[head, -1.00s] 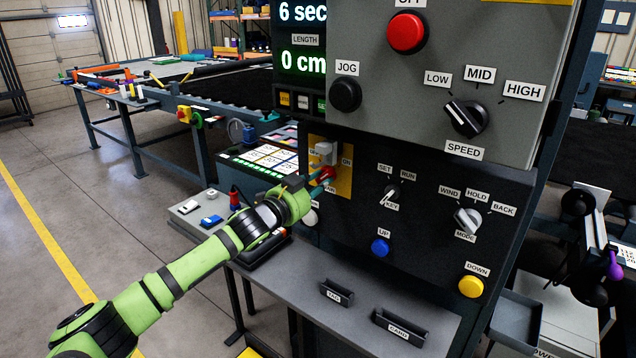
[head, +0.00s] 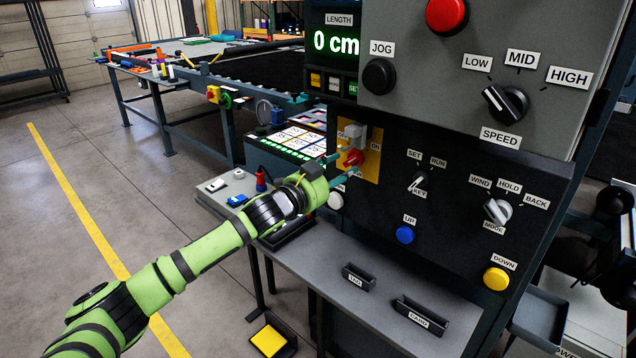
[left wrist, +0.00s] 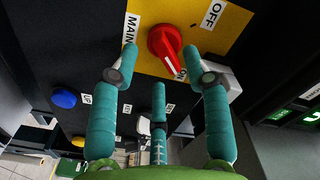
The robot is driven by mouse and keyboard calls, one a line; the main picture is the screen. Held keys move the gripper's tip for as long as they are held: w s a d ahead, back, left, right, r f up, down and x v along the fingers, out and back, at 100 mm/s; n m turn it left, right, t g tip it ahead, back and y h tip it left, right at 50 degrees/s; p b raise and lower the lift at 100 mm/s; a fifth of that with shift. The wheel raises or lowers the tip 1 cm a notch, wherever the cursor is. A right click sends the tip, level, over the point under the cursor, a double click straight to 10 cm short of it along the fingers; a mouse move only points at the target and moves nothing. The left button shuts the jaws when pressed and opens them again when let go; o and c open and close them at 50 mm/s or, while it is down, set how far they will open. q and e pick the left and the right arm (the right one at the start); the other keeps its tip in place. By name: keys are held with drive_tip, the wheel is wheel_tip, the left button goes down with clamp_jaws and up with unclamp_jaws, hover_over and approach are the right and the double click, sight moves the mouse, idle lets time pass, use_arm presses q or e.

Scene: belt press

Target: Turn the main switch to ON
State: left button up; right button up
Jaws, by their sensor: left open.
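The main switch is a red knob (head: 354,158) on a yellow plate (head: 372,168) at the left of the dark panel. In the left wrist view the knob (left wrist: 164,43) shows large, with MAIN at left and OFF at upper right. My left gripper (head: 342,165) is at the knob, fingers open. In the left wrist view its fingertips (left wrist: 160,56) lie on either side of the knob; contact cannot be told. My right gripper is not in view.
A grey block (head: 352,133) juts from the plate close above the knob. The key switch (head: 418,180), blue UP button (head: 405,234) and white button (head: 335,201) are nearby. A grey shelf (head: 330,255) lies below the panel.

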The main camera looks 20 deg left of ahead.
use_arm(q)
drive_tip(key=v, duration=0.9)
drive_tip(key=shift+s, duration=0.15)
drive_tip(key=shift+r, duration=0.15)
drive_tip(key=a+f+n+g+y, duration=0.2)
drive_tip(key=a+f+n, duration=0.1)
drive_tip(key=f, duration=0.9)
drive_tip(key=a+f+n+g+y, duration=0.15)
drive_tip(key=a+f, duration=0.25)
drive_tip(key=f, duration=0.8)
drive_tip(key=s+a+f+n+g+y, duration=0.15)
drive_tip(key=s+f, duration=0.25)
drive_tip(key=f, duration=0.5)
drive_tip(key=s+f+n+g+y, duration=0.15)
drive_tip(key=s+f, duration=0.25)
drive_tip(key=f, duration=0.4)
drive_tip(key=s+d+f+n+g, duration=0.1)
drive_tip(key=s+d+f+g, duration=0.2)
drive_tip(key=s+f, duration=1.05)
drive_tip(key=s+d+f+n+g, duration=0.2)
drive_tip(key=s+d+f+g, duration=0.15)
drive_tip(key=s+f, duration=1)
drive_tip(key=s+d+g, duration=0.1)
drive_tip(key=s+d, duration=0.1)
drive_tip(key=s, duration=0.7)
drive_tip(key=s+d+g, duration=0.2)
drive_tip(key=s, duration=0.7)
drive_tip(key=shift+s+r, duration=0.2)
drive_tip(key=shift+s, duration=0.15)
